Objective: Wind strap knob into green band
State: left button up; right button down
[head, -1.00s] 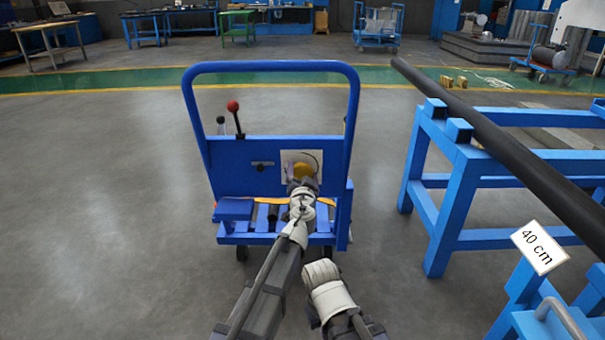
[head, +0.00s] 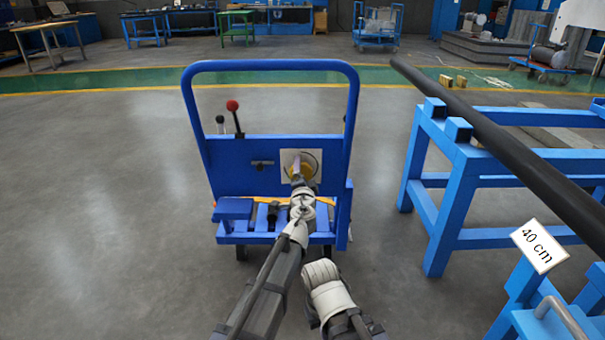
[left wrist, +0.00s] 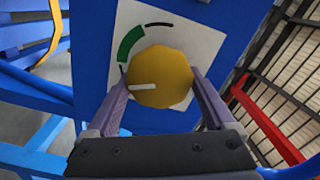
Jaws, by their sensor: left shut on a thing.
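The strap knob is a round, yellow, faceted knob (left wrist: 160,77) on a white plate (left wrist: 200,42). A white pointer mark on its face points left in the left wrist view. The green band (left wrist: 131,44) is a thick arc on the plate, up and left of the knob; the pointer lies below the band's lower end, outside it. My left gripper (left wrist: 159,82) is shut on the knob, one finger on each side. In the head view the knob (head: 304,172) is partly hidden behind my left gripper (head: 297,168). My right arm's pale wrist shows at lower centre; its fingers are not visible.
The plate is on a blue wheeled cart (head: 232,170) with a hoop handle and a red-topped lever (head: 233,106). A blue rack (head: 450,215) with a long dark bar (head: 500,137) stands at right. The floor left of the cart is clear.

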pick_arm(q)
jog(key=m, duration=0.4)
jog(key=shift+f+m, duration=0.15)
jog(key=shift+m, duration=1.95)
pick_arm(e)
jog(key=shift+f, duration=0.25)
pick_arm(q)
jog(key=o, duration=1.1)
jog(key=s, duration=0.8)
jog(key=shift+f, duration=0.1)
pick_arm(e)
jog(key=shift+s+d, duration=0.65)
jog(key=shift+s, duration=0.2)
